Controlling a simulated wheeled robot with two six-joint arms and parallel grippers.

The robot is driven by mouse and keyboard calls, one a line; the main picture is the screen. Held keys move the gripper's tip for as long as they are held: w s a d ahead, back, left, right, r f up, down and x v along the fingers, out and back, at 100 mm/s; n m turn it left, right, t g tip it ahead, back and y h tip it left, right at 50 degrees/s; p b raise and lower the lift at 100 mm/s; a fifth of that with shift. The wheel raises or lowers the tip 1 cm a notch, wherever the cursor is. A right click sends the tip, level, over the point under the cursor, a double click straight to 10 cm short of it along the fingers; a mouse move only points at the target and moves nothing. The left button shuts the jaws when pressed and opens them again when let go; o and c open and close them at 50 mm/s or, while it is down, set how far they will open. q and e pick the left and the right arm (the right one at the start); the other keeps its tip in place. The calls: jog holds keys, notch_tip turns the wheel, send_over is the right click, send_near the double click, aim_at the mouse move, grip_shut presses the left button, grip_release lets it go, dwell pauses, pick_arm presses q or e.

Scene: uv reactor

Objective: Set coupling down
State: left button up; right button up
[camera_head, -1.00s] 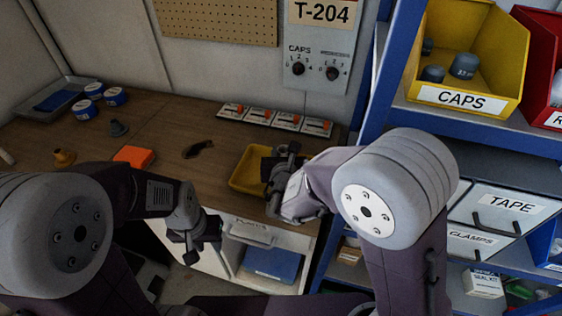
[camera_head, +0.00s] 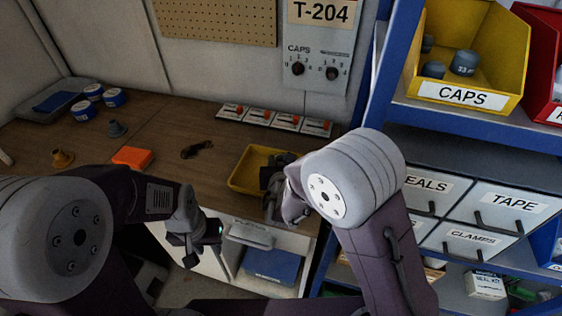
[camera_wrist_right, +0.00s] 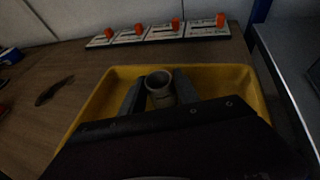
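The coupling is a short, hollow beige-grey cylinder (camera_wrist_right: 160,84) in the right wrist view. It stands between my right gripper's two fingers, which appear to press on its sides. My right gripper (camera_head: 270,178) is down in the yellow tray (camera_head: 246,172) on the bench's front right. In the right wrist view the tray's rim (camera_wrist_right: 92,103) surrounds the fingers. Whether the coupling touches the tray floor is hidden. In the head view my gripper hides the coupling. My left gripper (camera_head: 203,240) hangs in front of the bench edge, apart from everything; its finger opening is unclear.
Several switch plates with orange levers (camera_head: 273,118) lie behind the tray. The blue-framed shelf (camera_head: 470,124) stands close on the right.

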jog(key=shift+o, duration=0.8)
jog(key=shift+r+p, duration=0.3)
jog(key=shift+p, duration=0.05)
jog(key=v, duration=0.9)
jog(key=shift+s+r, duration=0.1)
jog(key=shift+s, duration=0.15)
jog(key=shift+b+v, duration=0.75)
jog(key=shift+v, duration=0.15)
jog(key=shift+s+r, duration=0.1)
jog(key=shift+s, duration=0.2)
